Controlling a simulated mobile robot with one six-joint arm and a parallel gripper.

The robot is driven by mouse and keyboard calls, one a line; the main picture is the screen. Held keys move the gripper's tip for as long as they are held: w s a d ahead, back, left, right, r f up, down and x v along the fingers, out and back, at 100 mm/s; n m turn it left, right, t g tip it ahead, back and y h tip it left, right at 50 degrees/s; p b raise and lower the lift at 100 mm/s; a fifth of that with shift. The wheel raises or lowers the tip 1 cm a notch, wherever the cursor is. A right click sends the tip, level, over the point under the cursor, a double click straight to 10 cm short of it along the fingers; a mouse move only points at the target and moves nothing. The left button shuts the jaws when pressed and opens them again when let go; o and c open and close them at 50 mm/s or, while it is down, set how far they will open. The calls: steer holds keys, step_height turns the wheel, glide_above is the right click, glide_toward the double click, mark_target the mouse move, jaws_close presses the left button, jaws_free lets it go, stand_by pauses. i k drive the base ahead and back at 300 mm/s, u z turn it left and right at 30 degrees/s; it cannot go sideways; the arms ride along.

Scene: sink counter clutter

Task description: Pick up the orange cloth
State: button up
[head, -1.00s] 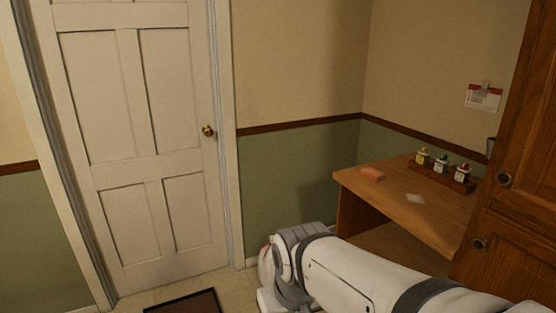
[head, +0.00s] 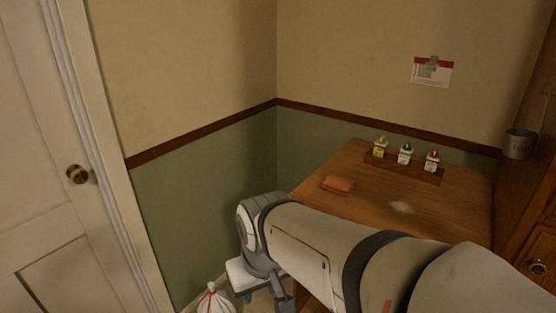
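A small folded orange cloth (head: 338,184) lies flat on the wooden counter (head: 370,209), near its left edge. My arm crosses the lower part of the head view, in front of the counter. The end of my arm, with my gripper (head: 274,291), points down at the lower middle, left of and below the cloth and apart from it. The fingertips are cut off or too unclear to tell whether they are open.
Several small bottles stand in a wooden rack (head: 400,170) at the back of the counter. A pale scrap (head: 402,207) lies right of the cloth. A white bag (head: 211,300) is on the floor, lower left. A metal cup (head: 519,144) hangs at right. A door (head: 45,200) stands left.

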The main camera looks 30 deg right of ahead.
mark_target(339, 186)
steer(key=z, duration=0.65)
steer(key=i, duration=0.95)
steer(key=z, duration=0.65)
steer(key=k, duration=0.9)
steer(key=z, duration=0.15)
steer(key=i, duration=0.95)
steer(key=u, duration=0.1)
